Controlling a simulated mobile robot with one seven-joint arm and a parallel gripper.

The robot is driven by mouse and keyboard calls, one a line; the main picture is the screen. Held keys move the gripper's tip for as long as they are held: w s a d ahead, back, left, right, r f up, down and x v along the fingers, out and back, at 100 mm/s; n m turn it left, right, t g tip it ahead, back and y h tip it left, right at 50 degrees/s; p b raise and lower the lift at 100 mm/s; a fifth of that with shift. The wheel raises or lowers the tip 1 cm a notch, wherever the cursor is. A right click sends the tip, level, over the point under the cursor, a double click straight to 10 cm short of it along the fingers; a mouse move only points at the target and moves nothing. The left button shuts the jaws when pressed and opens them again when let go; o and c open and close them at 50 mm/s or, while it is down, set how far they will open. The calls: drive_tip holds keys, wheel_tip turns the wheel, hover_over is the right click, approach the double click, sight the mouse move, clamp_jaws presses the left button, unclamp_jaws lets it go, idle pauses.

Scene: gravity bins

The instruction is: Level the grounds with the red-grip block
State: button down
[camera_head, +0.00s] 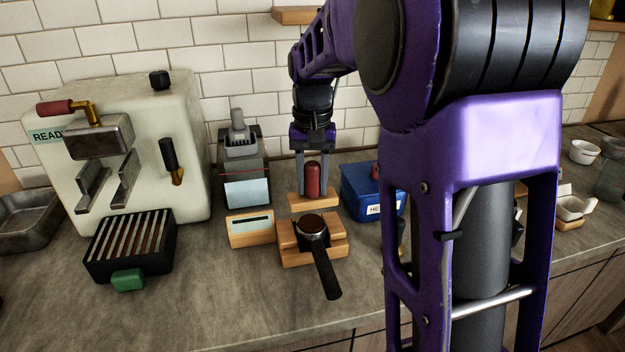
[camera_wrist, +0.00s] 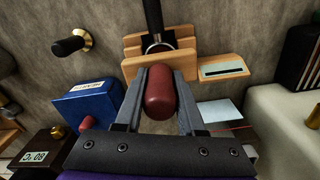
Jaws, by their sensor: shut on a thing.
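The red-grip block has a rounded dark red grip (camera_head: 313,181) on a flat wooden base (camera_head: 313,202). My gripper (camera_head: 314,192) is shut on the red grip and holds the block upright, just behind the portafilter. The grip fills the space between my fingers in the wrist view (camera_wrist: 160,94). The portafilter (camera_head: 322,262) rests in a wooden stand (camera_head: 336,250), its black handle towards the counter's front edge. Dark grounds (camera_head: 311,224) show in its basket; their surface is too small to judge. In the wrist view the block hides most of the basket.
A small wooden box with a dark slot (camera_head: 250,229) stands left of the stand. A blue box (camera_head: 357,195) is close on the right. A grinder-like device (camera_head: 243,165) and the espresso machine (camera_head: 120,150) stand to the left.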

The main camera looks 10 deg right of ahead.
sight(312, 209)
drive_tip(key=shift+f+b, duration=1.45)
drive_tip(key=shift+f, duration=1.3)
drive_tip(key=shift+f, duration=0.65)
drive_tip(key=shift+w+r+p, duration=0.2)
drive_tip(key=shift+w+p, duration=0.4)
drive_tip(key=shift+w, duration=0.45)
drive_tip(key=shift+w+f, duration=0.1)
drive_tip(key=shift+w, duration=0.4)
drive_tip(key=shift+s, duration=0.1)
drive_tip(key=shift+s+f, duration=0.1)
drive_tip(key=shift+s, duration=1.35)
